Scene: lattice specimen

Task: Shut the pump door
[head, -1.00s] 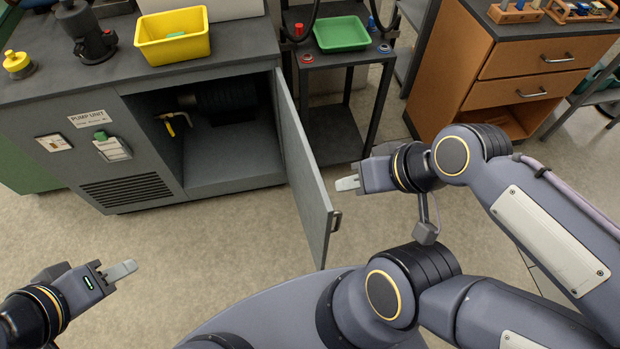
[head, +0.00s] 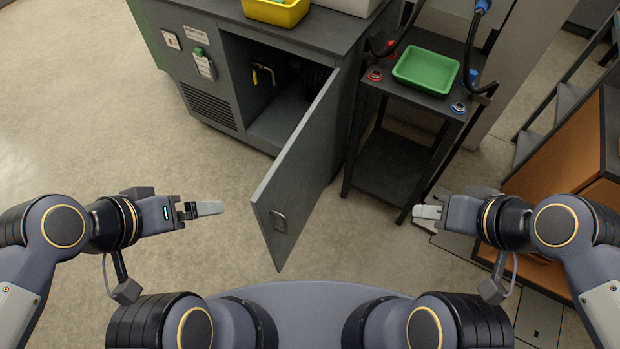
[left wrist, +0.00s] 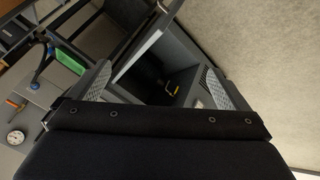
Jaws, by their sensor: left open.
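The pump door (head: 298,178) is a grey panel standing wide open, swung out from the grey pump unit (head: 182,70). Its small handle (head: 279,222) is near the free edge. Inside the dark opening is a yellow-handled valve (head: 263,75), also visible in the left wrist view (left wrist: 174,92). My left gripper (head: 209,209) is open and empty, left of the door's free edge and apart from it. In the left wrist view its fingers (left wrist: 158,84) stand apart with the cabinet opening beyond. My right gripper (head: 428,212) is right of the door, touching nothing; its finger gap is hidden.
A dark stand (head: 398,160) with a green tray (head: 427,70) is close to the right of the door. A yellow bin (head: 276,12) sits on the pump unit's top. A wooden cabinet (head: 570,140) stands at the right. Floor left of the door is clear.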

